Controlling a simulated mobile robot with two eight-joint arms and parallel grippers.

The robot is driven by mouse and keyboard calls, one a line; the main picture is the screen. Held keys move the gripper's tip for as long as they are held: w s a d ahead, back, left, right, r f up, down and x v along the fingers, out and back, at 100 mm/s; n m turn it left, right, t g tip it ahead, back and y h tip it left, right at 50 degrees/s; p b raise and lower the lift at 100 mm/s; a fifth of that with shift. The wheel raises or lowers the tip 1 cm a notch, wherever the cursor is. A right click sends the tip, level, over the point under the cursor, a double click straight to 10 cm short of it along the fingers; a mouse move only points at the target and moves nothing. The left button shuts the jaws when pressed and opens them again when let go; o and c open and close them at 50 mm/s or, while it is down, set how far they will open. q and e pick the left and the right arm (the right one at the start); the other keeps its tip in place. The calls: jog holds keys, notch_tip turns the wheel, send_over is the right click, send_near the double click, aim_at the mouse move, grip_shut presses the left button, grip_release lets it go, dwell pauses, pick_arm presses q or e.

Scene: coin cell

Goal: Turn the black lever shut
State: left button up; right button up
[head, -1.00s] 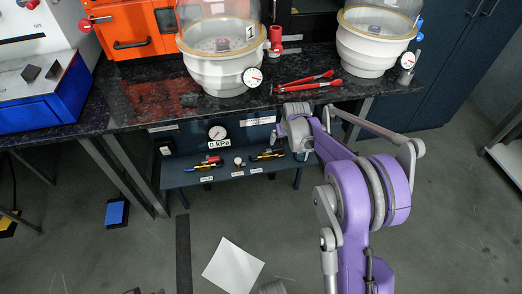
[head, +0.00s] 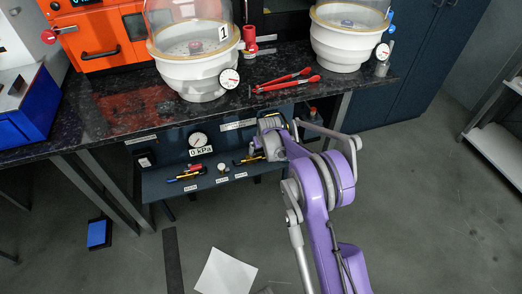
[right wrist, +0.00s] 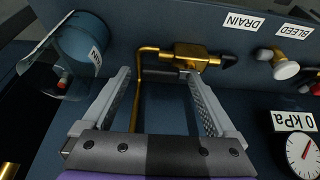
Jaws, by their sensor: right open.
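The brass drain valve (right wrist: 190,57) is fixed to the dark blue panel, with a bent brass pipe running from its left side. A dark bar (right wrist: 162,75) just below the brass body looks like the black lever. A black end piece (right wrist: 228,61) shows at the valve's right. My right gripper (right wrist: 157,76) is open, its fingers on either side of the dark bar; I cannot tell whether they touch it. In the head view my right gripper (head: 272,146) is at the panel, partly covering the valve (head: 248,159). My left gripper is not in view.
A pressure gauge (right wrist: 302,152) and the white bleed knob (right wrist: 286,70) sit right of the valve in the wrist view. A dark cylinder (right wrist: 82,42) is at its left. Above, the countertop (head: 120,122) carries white vessels and red tongs (head: 285,80).

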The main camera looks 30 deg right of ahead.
jog(key=c, duration=1.4)
jog(key=shift+o, duration=0.2)
jog(key=shift+s+m, duration=0.1)
jog(key=shift+m, duration=0.2)
jog(key=m, duration=0.1)
jog(key=s+a+m+h+b, duration=0.1)
jog(key=m, duration=0.2)
jog(key=m+g+h, duration=0.1)
jog(key=a+m, duration=0.1)
jog(key=shift+s+m+h, duration=0.3)
jog(key=shift+m, duration=0.1)
jog(key=m, duration=0.1)
jog(key=a+m+g, duration=0.1)
jog(key=m, duration=0.1)
jog(key=shift+s+a+m+g+h+b, duration=0.2)
jog(key=shift+m+g+h+b, duration=0.1)
jog(key=shift+a+m+g, duration=0.35)
jog(key=shift+m, duration=0.6)
jog(key=shift+a+m+g, duration=0.3)
jog(key=shift+m+g, duration=0.05)
jog(key=shift+m, duration=0.6)
